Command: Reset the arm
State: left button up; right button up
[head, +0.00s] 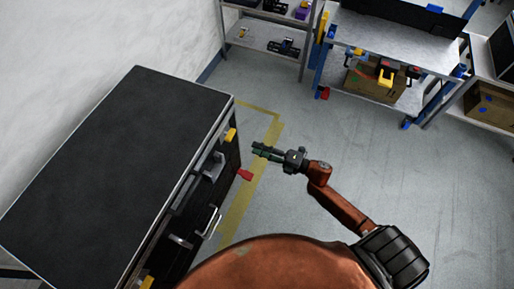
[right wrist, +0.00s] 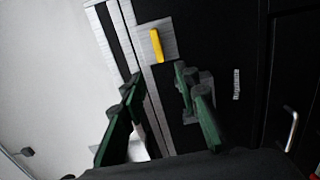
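My right gripper (head: 259,151) is held out over the floor to the right of a big black case (head: 115,165) in the head view. In the right wrist view the two green fingers (right wrist: 158,85) stand apart with nothing between them that they touch. They face the dark side of the case, with a yellow latch (right wrist: 156,45) on a metal plate beyond them. My right arm reaches up and left from the bottom right. My left gripper does not show.
The case has metal edges, a silver handle (head: 208,221) and a red part (head: 245,174) sticking out at its right side. Yellow tape (head: 268,130) marks the floor. A workbench (head: 395,42) with a cardboard box (head: 376,82) under it and a shelf (head: 268,36) stand behind. The floor at right is clear.

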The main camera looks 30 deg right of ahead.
dwell(0.3)
